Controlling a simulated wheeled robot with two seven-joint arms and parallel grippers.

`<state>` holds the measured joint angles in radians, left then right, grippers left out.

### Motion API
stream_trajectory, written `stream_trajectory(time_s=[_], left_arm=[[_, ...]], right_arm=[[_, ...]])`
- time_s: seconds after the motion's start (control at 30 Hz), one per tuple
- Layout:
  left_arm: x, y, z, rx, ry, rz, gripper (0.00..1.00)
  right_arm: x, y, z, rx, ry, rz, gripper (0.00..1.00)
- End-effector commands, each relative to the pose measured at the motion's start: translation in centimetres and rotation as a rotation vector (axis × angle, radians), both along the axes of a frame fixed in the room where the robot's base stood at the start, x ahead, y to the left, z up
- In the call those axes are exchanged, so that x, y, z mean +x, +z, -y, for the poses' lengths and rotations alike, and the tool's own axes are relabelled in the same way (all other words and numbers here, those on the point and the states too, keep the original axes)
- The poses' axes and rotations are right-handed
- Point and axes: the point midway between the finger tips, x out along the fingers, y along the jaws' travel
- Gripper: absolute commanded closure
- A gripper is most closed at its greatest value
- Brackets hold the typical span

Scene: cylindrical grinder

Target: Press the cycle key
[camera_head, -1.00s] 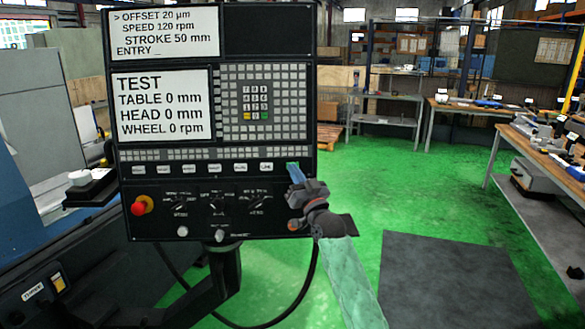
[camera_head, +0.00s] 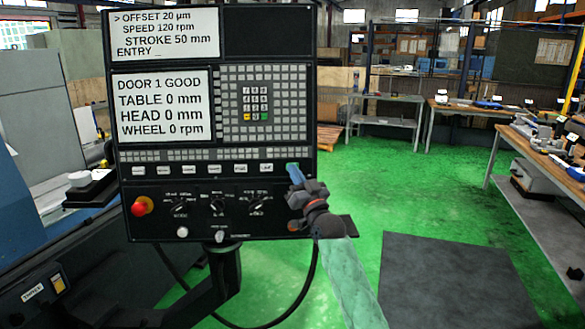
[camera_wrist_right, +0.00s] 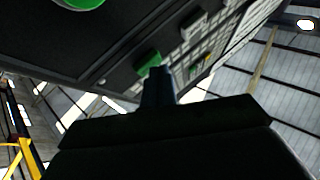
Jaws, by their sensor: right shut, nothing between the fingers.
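The black control panel (camera_head: 215,55) stands at the left of the head view. Its lower screen (camera_head: 163,105) reads DOOR 1 GOOD, TABLE 0 mm, HEAD 0 mm, WHEEL 0 rpm. A row of white labelled keys ends at the right near the fingertips. My right gripper (camera_head: 293,170) is shut and empty, its blue fingertips at the right end of that row. In the wrist view a raised green key (camera_wrist_right: 150,64) lies right by the fingertips (camera_wrist_right: 158,76); I cannot tell if they touch. I cannot read its label. My left gripper is not in view.
A red emergency knob (camera_head: 142,206), rotary switches (camera_head: 217,205) and a keypad (camera_head: 255,103) are on the same panel. A grey machine (camera_head: 30,110) is at the left.

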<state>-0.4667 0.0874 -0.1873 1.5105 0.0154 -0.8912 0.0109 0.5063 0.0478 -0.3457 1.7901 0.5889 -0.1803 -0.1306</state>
Motion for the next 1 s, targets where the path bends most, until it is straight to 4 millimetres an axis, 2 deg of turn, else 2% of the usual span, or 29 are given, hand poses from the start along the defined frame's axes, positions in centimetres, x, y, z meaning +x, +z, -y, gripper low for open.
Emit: stream_trajectory(time_s=[0.23,0.67,1.0], left_arm=[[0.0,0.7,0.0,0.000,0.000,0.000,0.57],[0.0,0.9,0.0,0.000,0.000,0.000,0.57],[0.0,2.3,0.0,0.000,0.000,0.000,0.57]], right_arm=[[-1.1,0.2,0.1,0.000,0.001,-0.001,1.00],[-1.5,0.3,0.1,0.000,0.000,0.000,1.00],[-4.2,0.9,0.3,-0.001,0.000,-0.001,1.00]])
